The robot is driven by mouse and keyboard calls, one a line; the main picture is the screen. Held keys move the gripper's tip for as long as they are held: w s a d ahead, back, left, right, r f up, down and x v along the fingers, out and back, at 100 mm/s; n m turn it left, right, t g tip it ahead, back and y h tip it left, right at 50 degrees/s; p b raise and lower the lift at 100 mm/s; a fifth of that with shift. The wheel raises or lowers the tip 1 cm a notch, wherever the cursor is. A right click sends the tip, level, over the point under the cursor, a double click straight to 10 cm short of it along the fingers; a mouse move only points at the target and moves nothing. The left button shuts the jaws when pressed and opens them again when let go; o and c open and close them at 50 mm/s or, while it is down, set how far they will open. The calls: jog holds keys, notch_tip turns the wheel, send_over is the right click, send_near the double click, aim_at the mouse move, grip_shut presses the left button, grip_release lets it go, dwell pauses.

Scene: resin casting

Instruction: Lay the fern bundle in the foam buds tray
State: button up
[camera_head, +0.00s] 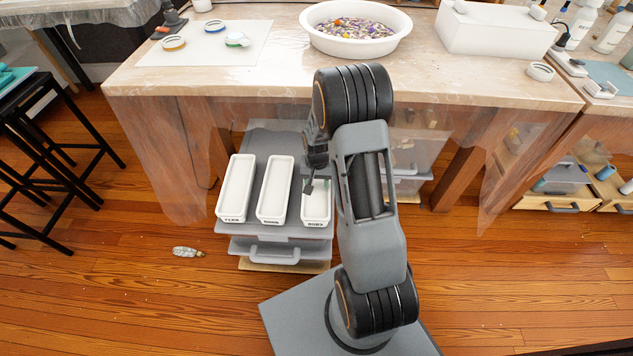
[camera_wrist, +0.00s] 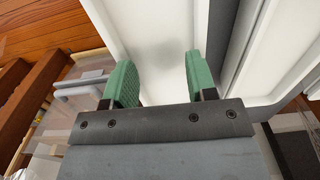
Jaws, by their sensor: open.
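Three narrow white trays stand side by side on a grey drawer unit. The right one, whose label seems to read "BUDS" (camera_head: 318,219), is partly hidden by my gripper (camera_head: 318,185). My gripper is open over that tray, with nothing between its green fingertips. In the wrist view my gripper (camera_wrist: 156,75) points into a white tray (camera_wrist: 165,30); the part of its floor that shows is bare. A small pale, mottled bundle (camera_head: 188,252) lies on the floor left of the drawer unit. I cannot tell whether it is the fern bundle; no other bundle shows.
The left tray (camera_head: 236,188) and middle tray (camera_head: 274,190) look empty; their labels are hard to read. The drawer unit (camera_head: 270,140) stands before a plastic-draped workbench (camera_head: 260,80) carrying a white basin (camera_head: 356,43) of petals. Black stools (camera_head: 50,140) stand left.

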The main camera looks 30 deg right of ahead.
notch_tip(320, 180, up, 11)
jog(key=p, duration=0.3)
notch_tip(320, 180, up, 10)
jog(key=n+t, duration=0.1)
jog(key=n, duration=0.1)
send_over(316, 192)
jog(key=s+a, duration=0.5)
jog(key=s+a+r+n+t, duration=0.1)
jog(key=s+a+r+n, duration=0.1)
jog(key=s, duration=0.3)
jog(key=s+a+r+n, duration=0.1)
jog(key=s+a+r, duration=0.1)
jog(key=s, duration=0.4)
jog(key=shift+r+n+t, duration=0.4)
jog(key=shift+r, duration=0.4)
jog(key=shift+a, duration=0.1)
